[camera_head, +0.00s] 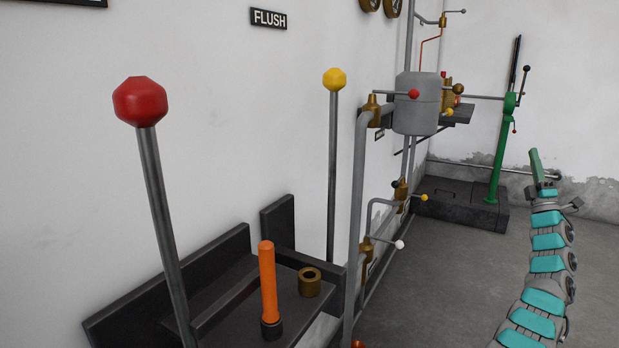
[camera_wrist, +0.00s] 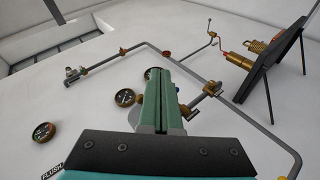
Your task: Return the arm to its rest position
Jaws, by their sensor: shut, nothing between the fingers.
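My arm rises at the right edge of the head view, its teal and grey links curving upward. My gripper (camera_head: 535,163) is at its top end, green and pointing up, apart from everything around it. In the wrist view my gripper (camera_wrist: 163,90) shows two green fingers pressed together with only a thin seam between them. It is shut and empty. Behind the fingers are the wall, pipes and gauges.
A red-knobbed lever (camera_head: 140,101), a yellow-knobbed lever (camera_head: 334,80) and an orange handle (camera_head: 268,283) stand at the left. A grey tank (camera_head: 417,103) with pipes and valves is mid-view. A green stand (camera_head: 499,150) is at the back. Open floor (camera_head: 440,290) lies left of my arm.

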